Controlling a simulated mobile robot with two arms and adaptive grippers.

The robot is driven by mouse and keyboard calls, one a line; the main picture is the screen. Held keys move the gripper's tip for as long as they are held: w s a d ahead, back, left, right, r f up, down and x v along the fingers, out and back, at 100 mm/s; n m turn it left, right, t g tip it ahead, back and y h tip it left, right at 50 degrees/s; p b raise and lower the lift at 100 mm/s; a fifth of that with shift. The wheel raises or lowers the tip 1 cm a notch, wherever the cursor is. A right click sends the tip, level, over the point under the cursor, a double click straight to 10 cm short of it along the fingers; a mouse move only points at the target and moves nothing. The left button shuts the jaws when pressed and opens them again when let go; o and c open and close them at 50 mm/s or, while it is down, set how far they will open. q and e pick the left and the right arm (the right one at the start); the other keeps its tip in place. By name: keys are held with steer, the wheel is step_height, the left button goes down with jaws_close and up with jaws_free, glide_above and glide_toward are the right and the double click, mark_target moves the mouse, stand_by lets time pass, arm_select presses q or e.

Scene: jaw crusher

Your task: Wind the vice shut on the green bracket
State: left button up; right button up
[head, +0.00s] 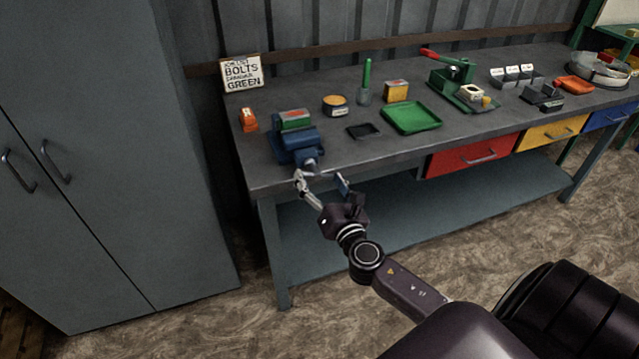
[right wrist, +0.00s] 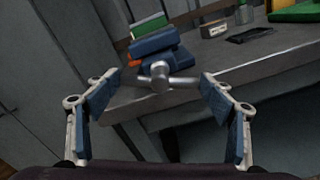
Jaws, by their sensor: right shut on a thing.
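The blue vice (head: 297,147) stands at the near left end of the bench; it also shows in the right wrist view (right wrist: 155,45). The green bracket (head: 294,118) sits at the top of the vice, at its jaws; its lower part is hidden. The vice's grey handle bar (right wrist: 182,81) with its round hub faces me, off the bench's front edge. My right gripper (head: 320,178) is at the handle, its two fingers at either end of the bar and shut on it. My left gripper is not in view.
On the bench (head: 240,165) are an orange item (head: 248,119), a small black tray (head: 363,131), a green tray (head: 412,118) and a green press (head: 455,75). A tall grey cabinet (head: 110,150) stands left of the bench. Open floor lies in front.

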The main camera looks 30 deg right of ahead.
steer(key=m+b, duration=0.1)
steer(key=m, duration=0.3)
steer(key=shift+f, duration=0.15)
steer(key=m+b, duration=0.1)
steer(key=m, duration=0.2)
steer(key=shift+d+m, duration=0.1)
steer(key=shift+m, duration=0.2)
steer(key=m, duration=0.3)
steer(key=shift+m, duration=0.3)
steer(key=shift+f+m, duration=0.1)
steer(key=shift+m, duration=1.9)
steer(key=o, duration=1.2)
steer(key=shift+c, duration=0.2)
steer(key=shift+s, duration=0.1)
